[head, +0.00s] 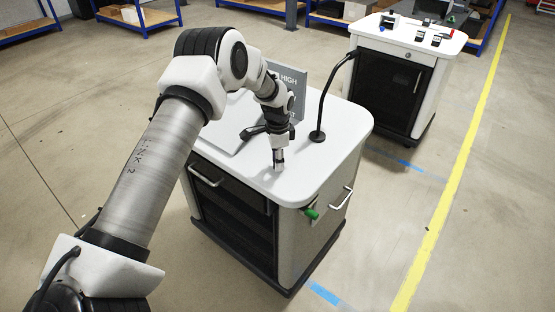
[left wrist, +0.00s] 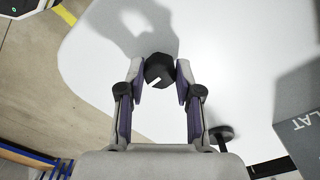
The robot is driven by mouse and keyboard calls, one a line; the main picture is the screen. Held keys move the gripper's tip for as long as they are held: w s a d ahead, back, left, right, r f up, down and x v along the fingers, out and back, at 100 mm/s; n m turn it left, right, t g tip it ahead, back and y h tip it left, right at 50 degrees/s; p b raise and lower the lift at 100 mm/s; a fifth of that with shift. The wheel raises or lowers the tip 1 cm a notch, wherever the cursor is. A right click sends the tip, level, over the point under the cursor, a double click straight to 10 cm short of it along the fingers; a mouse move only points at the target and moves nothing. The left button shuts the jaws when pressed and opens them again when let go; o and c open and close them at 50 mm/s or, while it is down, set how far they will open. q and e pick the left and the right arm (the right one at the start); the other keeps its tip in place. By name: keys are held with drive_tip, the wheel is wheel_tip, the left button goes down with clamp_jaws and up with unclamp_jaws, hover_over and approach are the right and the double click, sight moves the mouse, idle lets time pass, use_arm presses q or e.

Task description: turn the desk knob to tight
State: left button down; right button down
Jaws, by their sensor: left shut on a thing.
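The desk knob (left wrist: 159,68) is black and faceted, with a short white mark on its lower edge in the left wrist view. It stands on the white desk top (head: 335,140). My left gripper (head: 278,163) reaches down to the desk top near its front corner. In the left wrist view its two fingers are on either side of the knob, shut on it. In the head view the knob is hidden by the gripper. The tight marking cannot be made out. My right gripper is in neither view.
A black gooseneck stand (head: 320,110) rises on the right of the desk. A green part (head: 311,213) sticks out of the cabinet's side. A second white cart (head: 405,75) stands behind.

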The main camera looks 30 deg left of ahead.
use_arm(q)
drive_tip(key=shift+s+d+f, duration=0.1)
drive_tip(key=shift+s+f, duration=0.2)
drive_tip(key=shift+f, duration=0.05)
drive_tip(key=c, duration=0.9)
unclamp_jaws()
drive_tip(key=shift+o, duration=0.6)
drive_tip(key=shift+w, duration=0.25)
wheel_tip(320, 180, up, 12)
